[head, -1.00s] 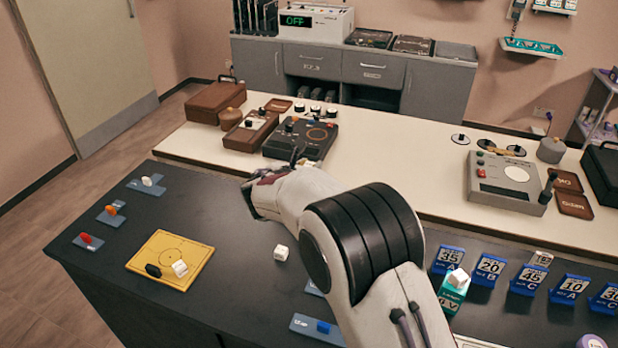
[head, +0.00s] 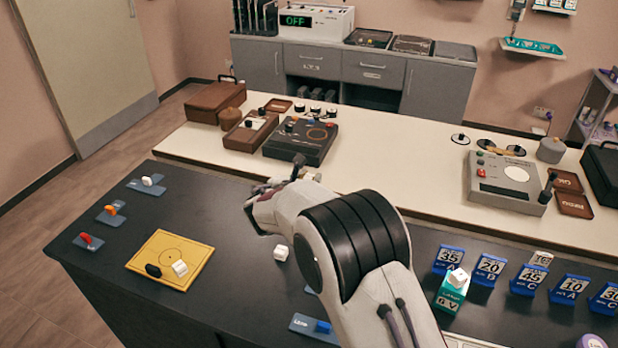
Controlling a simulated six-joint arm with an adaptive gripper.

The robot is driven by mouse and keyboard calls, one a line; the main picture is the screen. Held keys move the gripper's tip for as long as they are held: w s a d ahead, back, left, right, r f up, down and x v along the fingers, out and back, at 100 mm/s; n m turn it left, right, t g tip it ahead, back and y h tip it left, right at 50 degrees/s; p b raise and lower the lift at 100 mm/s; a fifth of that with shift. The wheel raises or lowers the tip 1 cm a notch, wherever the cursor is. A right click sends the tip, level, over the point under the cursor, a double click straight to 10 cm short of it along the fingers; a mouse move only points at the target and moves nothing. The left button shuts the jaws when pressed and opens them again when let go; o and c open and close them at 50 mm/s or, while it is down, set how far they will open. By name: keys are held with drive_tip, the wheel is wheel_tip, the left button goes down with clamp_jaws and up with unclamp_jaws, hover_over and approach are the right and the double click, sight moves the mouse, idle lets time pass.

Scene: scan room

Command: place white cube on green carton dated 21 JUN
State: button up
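A green carton (head: 449,301) stands on the dark table right of my arm, among blue number stands; its lettering is too small to read as a date. A white cube (head: 457,278) sits on its top. A second white cube (head: 281,253) lies on the bare dark table just left of my arm. A third white piece (head: 180,268) lies on the yellow board (head: 193,252). My arm reaches over the table from the bottom and bends away to the left. Its fingers are hidden or too small to make out, so I cannot tell whether they hold anything.
Blue stands with numbers (head: 490,268) line the right side. Blue plates with coloured levers (head: 110,214) lie at the left, and another (head: 315,327) is near my arm. A black piece (head: 153,270) is on the yellow board. A cream counter (head: 400,165) holding devices runs behind.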

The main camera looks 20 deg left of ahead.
drive_tip(key=o, duration=0.3)
drive_tip(key=shift+o, duration=0.2)
drive_tip(key=shift+r, duration=0.2)
drive_tip(key=v, duration=1.2)
drive_tip(key=shift+d, duration=0.15)
idle(0.5)
